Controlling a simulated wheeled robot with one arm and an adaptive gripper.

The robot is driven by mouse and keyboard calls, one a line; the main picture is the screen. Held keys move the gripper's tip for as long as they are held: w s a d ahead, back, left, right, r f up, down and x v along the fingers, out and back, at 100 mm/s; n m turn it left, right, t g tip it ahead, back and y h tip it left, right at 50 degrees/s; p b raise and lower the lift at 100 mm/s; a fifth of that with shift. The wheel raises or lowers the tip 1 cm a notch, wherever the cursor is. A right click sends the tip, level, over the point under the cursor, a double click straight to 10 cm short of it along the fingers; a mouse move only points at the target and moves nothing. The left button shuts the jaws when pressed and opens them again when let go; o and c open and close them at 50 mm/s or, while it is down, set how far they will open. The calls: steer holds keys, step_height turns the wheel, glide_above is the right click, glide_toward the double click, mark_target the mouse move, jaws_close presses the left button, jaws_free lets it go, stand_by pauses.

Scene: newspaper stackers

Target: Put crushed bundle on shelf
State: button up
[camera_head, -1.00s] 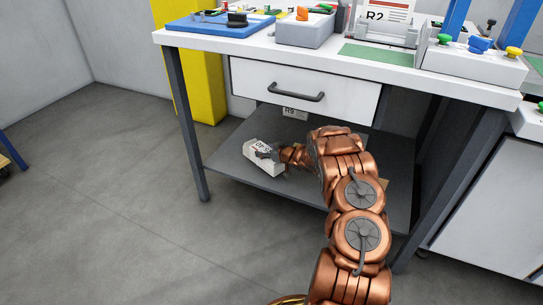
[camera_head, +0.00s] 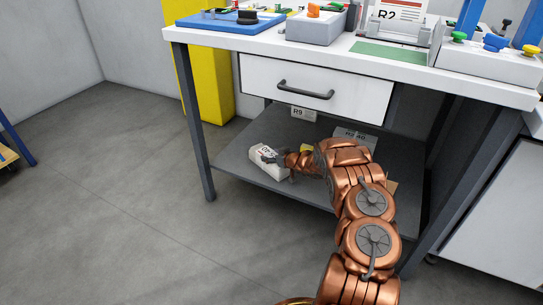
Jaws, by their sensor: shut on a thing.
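The bundle (camera_head: 267,164) is a small white block with dark print, at the left front part of the lower grey shelf (camera_head: 236,155) under the workbench. My gripper (camera_head: 279,160) is shut on its right side. The bundle appears to rest on or just above the shelf; I cannot tell if they touch. Whether it is crushed is too small to tell. My copper arm reaches in from the lower right and hides part of the shelf.
A closed drawer (camera_head: 314,90) hangs above the shelf. A table leg (camera_head: 195,125) stands to its left. An R9 label (camera_head: 303,113) and another white labelled item (camera_head: 354,139) show further back. A small yellow item (camera_head: 306,149) sits behind my wrist. Open floor (camera_head: 110,190) lies left.

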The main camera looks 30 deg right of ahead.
steer(key=o, duration=1.8)
steer(key=shift+s+d+r, duration=0.1)
steer(key=shift+s+r, duration=0.3)
steer(key=shift+s, duration=0.05)
steer(key=p+v, duration=0.3)
steer(key=v, duration=0.8)
steer(key=shift+p, duration=0.4)
